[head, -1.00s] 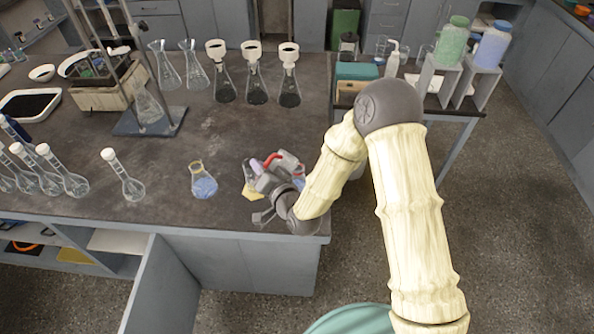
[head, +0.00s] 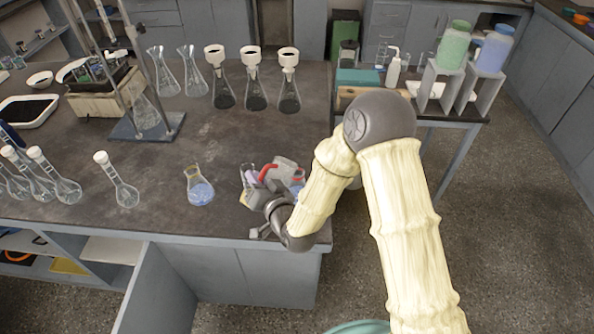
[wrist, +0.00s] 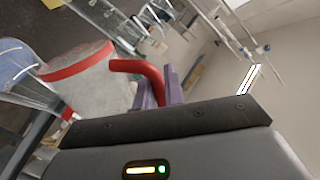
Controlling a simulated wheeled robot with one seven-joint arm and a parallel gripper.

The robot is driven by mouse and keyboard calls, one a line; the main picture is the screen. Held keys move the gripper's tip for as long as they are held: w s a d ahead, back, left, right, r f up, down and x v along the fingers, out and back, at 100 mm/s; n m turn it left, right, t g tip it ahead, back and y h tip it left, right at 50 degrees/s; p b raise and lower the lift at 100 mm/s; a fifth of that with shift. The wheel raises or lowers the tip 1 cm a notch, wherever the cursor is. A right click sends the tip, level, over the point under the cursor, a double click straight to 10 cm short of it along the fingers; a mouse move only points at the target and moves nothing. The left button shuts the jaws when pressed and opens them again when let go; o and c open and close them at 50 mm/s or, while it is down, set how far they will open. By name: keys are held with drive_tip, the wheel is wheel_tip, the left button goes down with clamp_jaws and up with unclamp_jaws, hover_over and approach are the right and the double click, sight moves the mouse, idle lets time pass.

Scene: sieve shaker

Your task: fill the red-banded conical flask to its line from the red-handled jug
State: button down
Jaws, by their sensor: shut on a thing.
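My gripper (head: 262,182) is shut on the red handle (wrist: 148,75) of a grey jug (head: 287,172), near the bench's right front corner. The jug also shows in the wrist view (wrist: 92,85), with a red band near its rim; my fingers (wrist: 160,90) are at the handle. Its contents are hidden. A conical flask (head: 200,190) with blue liquid and a yellowish neck stands upright to the left. Another glass vessel (head: 246,176), yellow at its base, is partly hidden behind my gripper.
Several white-stoppered flasks (head: 119,182) stand at the left front. Several conical flasks with white funnels (head: 253,82) stand at the back, beside a stand's base plate (head: 148,128). The bench top (head: 190,145) is clear in the middle. A side table with jars (head: 452,48) is at right.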

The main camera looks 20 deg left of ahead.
drive_tip(key=s+a+f+n+b, duration=0.1)
drive_tip(key=f+n+b, duration=0.1)
drive_tip(key=b, duration=0.3)
drive_tip(key=s+a+f+n+t+b, duration=0.1)
drive_tip(key=s+f+n+b, duration=0.1)
drive_tip(key=f+b, duration=0.2)
drive_tip(key=s+f+n+b, duration=0.1)
drive_tip(key=f+n+b, duration=0.2)
drive_tip(key=b, duration=0.5)
drive_tip(key=shift+s+a+f+y, duration=0.25)
drive_tip(key=shift+a+f+y, duration=0.15)
drive_tip(key=shift+s, duration=0.1)
idle(0.5)
